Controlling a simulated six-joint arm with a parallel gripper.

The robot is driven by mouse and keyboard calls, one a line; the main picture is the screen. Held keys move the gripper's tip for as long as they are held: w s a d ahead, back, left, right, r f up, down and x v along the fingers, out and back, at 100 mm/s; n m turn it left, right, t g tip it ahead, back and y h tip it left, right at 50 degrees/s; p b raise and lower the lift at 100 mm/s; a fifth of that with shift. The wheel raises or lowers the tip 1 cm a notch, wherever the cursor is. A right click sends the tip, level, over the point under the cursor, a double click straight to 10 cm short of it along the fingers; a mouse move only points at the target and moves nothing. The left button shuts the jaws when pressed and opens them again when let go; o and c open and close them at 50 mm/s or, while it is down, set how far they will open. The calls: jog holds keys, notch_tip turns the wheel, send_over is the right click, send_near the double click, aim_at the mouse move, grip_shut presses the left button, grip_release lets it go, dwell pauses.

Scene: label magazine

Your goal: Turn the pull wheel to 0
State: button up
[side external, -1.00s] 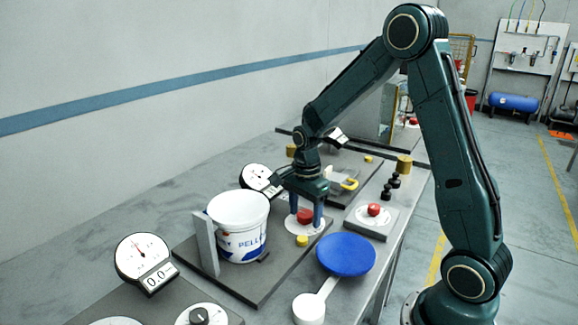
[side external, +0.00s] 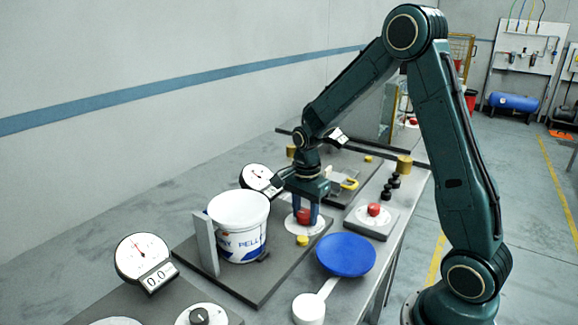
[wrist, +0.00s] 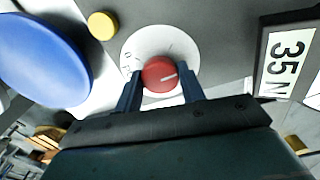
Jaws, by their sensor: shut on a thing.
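The pull wheel is a red knob (side external: 303,215) on a white round dial (side external: 292,225), set in a dark plate beside a white bucket (side external: 240,215). My gripper (side external: 305,212) points down with its two blue fingers on either side of the knob, shut on it. In the wrist view the knob (wrist: 158,74) sits between the fingertips, and its white pointer line points right. The fingers hide the dial's lower part. A display (wrist: 288,60) in the wrist view reads 35 N.
A yellow button (side external: 302,240) and a blue round disc (side external: 346,254) lie close in front of the dial. A red knob on a grey box (side external: 373,209) stands to the right. A round gauge (side external: 262,178) stands behind the bucket, and another gauge (side external: 142,257) is at left.

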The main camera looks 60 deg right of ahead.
jog(key=n, duration=1.2)
jog(key=shift+n, duration=0.4)
jog(key=n, duration=1.2)
jog(key=shift+n, duration=0.4)
jog(key=o, duration=1)
jog(key=shift+r, duration=0.15)
